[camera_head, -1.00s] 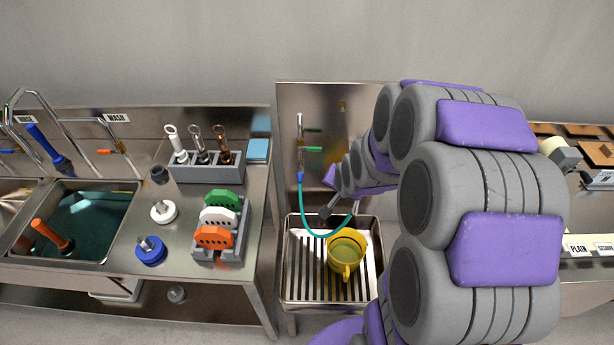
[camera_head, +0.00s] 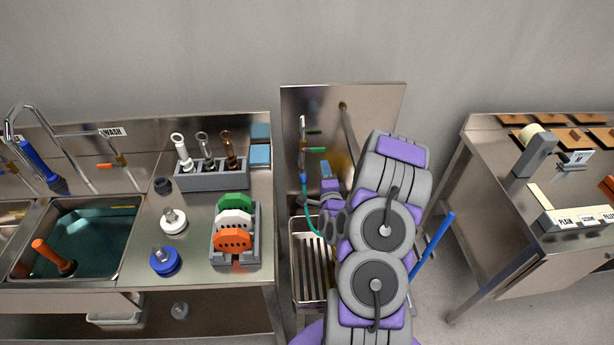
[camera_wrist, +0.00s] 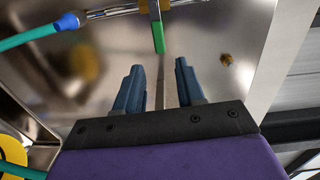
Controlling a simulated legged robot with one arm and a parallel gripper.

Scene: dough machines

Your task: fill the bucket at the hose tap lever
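The hose tap's green lever (camera_head: 315,150) sticks out in front of the steel back panel. In the wrist view the green lever (camera_wrist: 158,37) lies just beyond my fingertips, roughly in line with the gap between them. My gripper (camera_wrist: 158,66) is open and empty, its two blue-grey fingers apart. A teal hose (camera_head: 307,205) with a blue connector (camera_head: 303,180) hangs from the tap; the hose (camera_wrist: 28,37) also shows at the upper left of the wrist view. The yellow bucket (camera_wrist: 12,150) shows only in part at the wrist view's left edge. In the head view my arm hides it.
The slatted steel basin (camera_head: 308,268) stands below the tap, partly behind my arm. On the left is a counter with a tool rack (camera_head: 211,177) and sink (camera_head: 85,240). A table (camera_head: 490,200) stands on the right. A blue rod (camera_head: 433,245) leans beside my arm.

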